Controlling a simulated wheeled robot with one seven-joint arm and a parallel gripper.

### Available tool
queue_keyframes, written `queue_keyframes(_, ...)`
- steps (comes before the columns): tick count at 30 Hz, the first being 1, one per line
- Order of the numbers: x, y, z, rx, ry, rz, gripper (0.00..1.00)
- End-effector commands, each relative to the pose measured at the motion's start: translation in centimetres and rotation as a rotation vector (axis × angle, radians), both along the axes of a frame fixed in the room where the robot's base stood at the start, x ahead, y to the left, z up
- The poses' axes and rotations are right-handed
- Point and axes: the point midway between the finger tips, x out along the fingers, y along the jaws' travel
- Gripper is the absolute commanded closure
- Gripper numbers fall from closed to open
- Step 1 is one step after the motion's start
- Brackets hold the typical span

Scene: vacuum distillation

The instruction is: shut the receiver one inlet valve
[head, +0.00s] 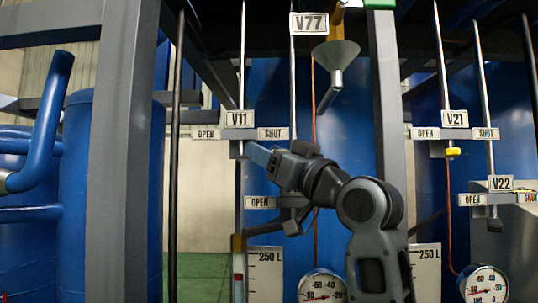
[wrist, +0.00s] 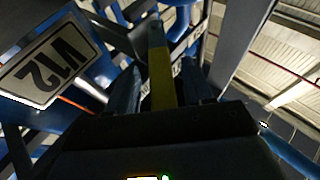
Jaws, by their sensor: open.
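The V11 plate (head: 239,118) hangs at centre-left in the head view, with an OPEN label (head: 206,134) on its left and a SHUT label (head: 272,134) on its right. My gripper (head: 258,154) is just below that plate, hiding what lies behind it. In the wrist view a yellow bar (wrist: 160,75) runs between the two spread fingers of my gripper (wrist: 163,90); I cannot tell whether they touch it. A V12 plate (wrist: 45,68) is close on the left there. No label reads receiver one.
A lower OPEN label (head: 260,202) sits partly behind my arm. The V77 plate (head: 309,23) and a grey funnel (head: 335,60) are above. A grey post (head: 388,110) stands to the right, with V21 (head: 455,118) and V22 (head: 500,183) beyond. A pressure gauge (head: 321,288) is below.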

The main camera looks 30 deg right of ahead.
Motion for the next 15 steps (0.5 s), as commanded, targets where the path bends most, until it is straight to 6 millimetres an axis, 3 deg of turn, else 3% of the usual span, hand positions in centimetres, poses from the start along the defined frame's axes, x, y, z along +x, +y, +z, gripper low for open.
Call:
queue_keyframes(5,-0.9,-0.2,-0.6,0.001,-0.001,-0.001,0.49)
queue_keyframes(15,-5.7,-1.1,-2.6,0.000,0.000,-0.001,0.49)
